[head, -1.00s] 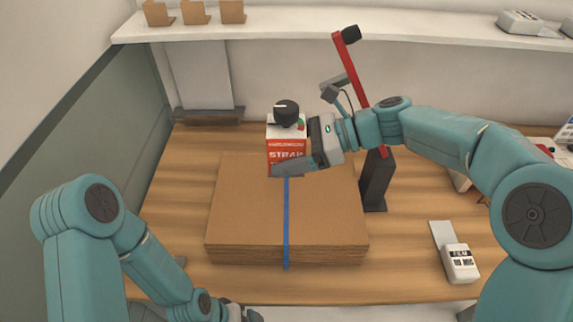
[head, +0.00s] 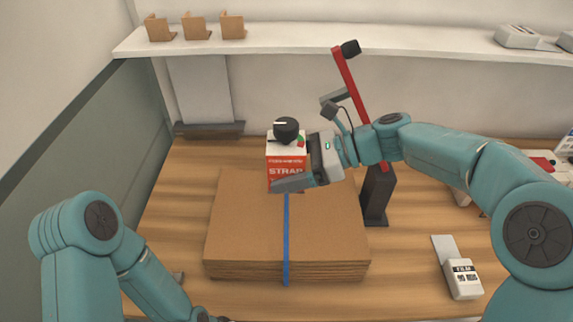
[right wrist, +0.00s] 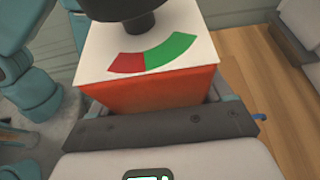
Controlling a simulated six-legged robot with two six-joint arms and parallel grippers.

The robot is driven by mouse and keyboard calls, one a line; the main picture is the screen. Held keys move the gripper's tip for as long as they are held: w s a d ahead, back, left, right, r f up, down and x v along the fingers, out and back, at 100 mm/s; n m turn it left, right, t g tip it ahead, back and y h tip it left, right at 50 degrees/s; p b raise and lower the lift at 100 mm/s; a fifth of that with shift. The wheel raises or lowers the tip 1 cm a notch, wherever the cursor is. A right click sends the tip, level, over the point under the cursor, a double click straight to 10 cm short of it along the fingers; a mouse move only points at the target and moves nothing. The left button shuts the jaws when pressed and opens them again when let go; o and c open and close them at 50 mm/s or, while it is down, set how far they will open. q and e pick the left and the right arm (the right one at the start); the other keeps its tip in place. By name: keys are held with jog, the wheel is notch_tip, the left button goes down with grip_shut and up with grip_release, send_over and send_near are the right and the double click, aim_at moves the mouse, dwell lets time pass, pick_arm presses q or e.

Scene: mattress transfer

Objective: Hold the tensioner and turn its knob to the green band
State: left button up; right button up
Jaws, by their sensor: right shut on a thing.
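The tensioner, a red and white box marked STRAP (head: 286,172), stands at the back edge of the cardboard stack, at the blue strap (head: 286,235). Its black knob (head: 286,131) sits on top, with a white pointer line toward the left in the head view. In the right wrist view, the white top (right wrist: 95,58) carries a red band (right wrist: 128,62) and a green band (right wrist: 170,50) beside the knob (right wrist: 125,15); the pointer is hidden there. My right gripper (head: 298,174) is shut on the tensioner's body from the right. My left gripper is below the head view's bottom edge.
The flat cardboard stack (head: 250,225) lies on the wooden table (head: 405,260). A dark post with a red arm (head: 350,80) stands behind my right wrist. A FILM device (head: 463,278) lies at right. A shelf (head: 380,45) runs along the back. Table left of the stack is clear.

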jog(key=shift+f, duration=0.15)
jog(key=shift+f+b, duration=0.35)
jog(key=shift+f, duration=0.05)
jog(key=shift+f+b, duration=0.4)
jog(key=shift+f, duration=0.2)
jog(key=shift+f+b, duration=0.3)
jog(key=shift+f, duration=0.2)
jog(key=shift+f, duration=0.2)
jog(key=shift+f+b, duration=0.3)
jog(key=shift+f, duration=0.05)
jog(key=shift+f+b, duration=2.5)
jog(key=shift+f, duration=1.55)
jog(key=shift+w+f, duration=0.1)
jog(key=shift+f, duration=0.3)
jog(key=shift+f+b, duration=0.2)
jog(key=shift+b, duration=0.15)
